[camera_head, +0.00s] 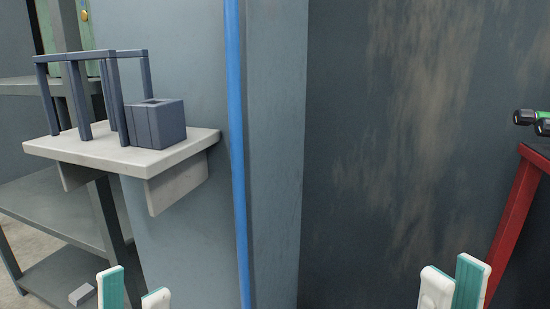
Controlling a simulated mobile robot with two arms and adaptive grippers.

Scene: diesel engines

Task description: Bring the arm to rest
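My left gripper (133,291) shows at the bottom edge, left of centre. Its two white and teal fingertips stand apart with nothing between them. My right gripper (453,281) shows at the bottom edge on the right. Its fingertips overlap partly in this view, but a teal inner pad shows and it looks open and empty. Only the tips of both grippers are in view; the arms behind them are hidden below the frame. Neither gripper touches anything visible.
A pale wall shelf (179,155) at the left bears a dark blue frame (111,100) and a grey-blue block (157,123). A blue pipe (236,140) runs down the wall. A red stand (514,215) is at the right, with black and green objects (535,120) above it.

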